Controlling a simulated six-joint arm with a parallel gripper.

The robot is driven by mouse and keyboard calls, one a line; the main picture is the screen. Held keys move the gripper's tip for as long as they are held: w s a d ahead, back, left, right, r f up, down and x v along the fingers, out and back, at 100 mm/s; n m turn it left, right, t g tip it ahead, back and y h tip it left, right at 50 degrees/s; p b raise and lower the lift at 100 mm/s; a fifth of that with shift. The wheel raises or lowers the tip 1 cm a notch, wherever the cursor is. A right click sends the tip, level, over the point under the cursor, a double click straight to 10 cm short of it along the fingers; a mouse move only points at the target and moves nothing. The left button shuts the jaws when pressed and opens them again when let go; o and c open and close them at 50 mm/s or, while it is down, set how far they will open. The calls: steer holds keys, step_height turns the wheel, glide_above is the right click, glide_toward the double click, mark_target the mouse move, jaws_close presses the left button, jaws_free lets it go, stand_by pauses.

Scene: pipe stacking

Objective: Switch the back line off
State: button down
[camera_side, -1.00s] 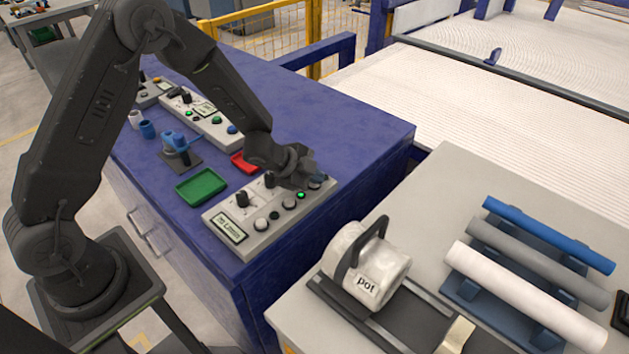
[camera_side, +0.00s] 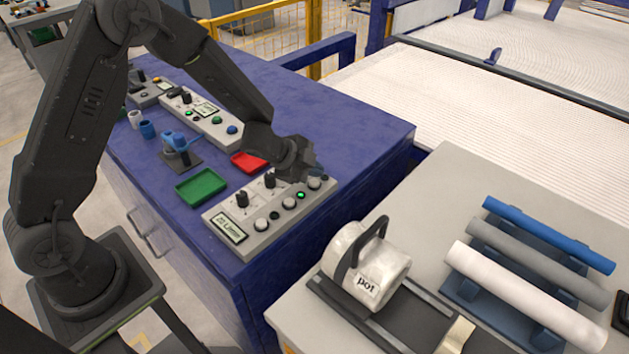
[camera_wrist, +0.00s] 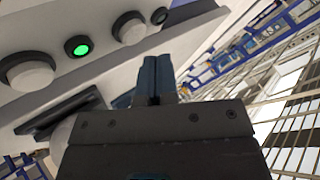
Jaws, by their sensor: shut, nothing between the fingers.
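The nearest control panel (camera_side: 262,243) is a pale box with a small display (camera_side: 230,229), two black knobs (camera_side: 242,200) and a row of white round buttons (camera_side: 261,224). A green lamp (camera_side: 301,195) on it is lit; the same lamp (camera_wrist: 78,47) glows in the wrist view. My gripper (camera_side: 315,170) is above the panel's right end, close over the rightmost white button (camera_side: 314,184). In the wrist view my gripper (camera_wrist: 155,75) has its two blue-grey fingers together and empty, near a white button (camera_wrist: 130,28). A dark lamp (camera_wrist: 160,15) sits beyond that button.
A second panel (camera_side: 215,128) and a third (camera_side: 148,97) stand farther back on the blue cabinet. A green tray (camera_side: 201,187) and a red tray (camera_side: 247,162) lie near the front panel. A pot (camera_side: 366,268) and pipes (camera_side: 525,293) occupy the grey table at right.

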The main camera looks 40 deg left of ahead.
mark_target(314, 183)
steer(key=shift+r, duration=2.25)
steer(key=shift+r, duration=0.1)
steer(key=s+a+r+n+t+y, duration=0.1)
steer(key=s+a+r+n+y, duration=0.25)
steer(key=r, duration=0.35)
steer(key=s+a+r+n+y, duration=0.2)
steer(key=s+r+n, duration=0.25)
steer(key=r, duration=0.35)
steer(key=s+d+r+n+g+h, duration=0.1)
steer(key=s+d+n+g, duration=0.1)
steer(key=s, duration=0.8)
steer(key=s+d+r+n+g, duration=0.1)
steer(key=s+r+n, duration=0.1)
steer(key=s, duration=0.8)
steer(key=shift+s+d+r+n+g+h, duration=0.25)
steer(key=shift+d+n+g+h, duration=0.15)
steer(key=shift+n, duration=0.5)
steer(key=c, duration=1.8)
jaws_free()
steer(key=shift+w, duration=0.1)
steer(key=shift+c, duration=0.2)
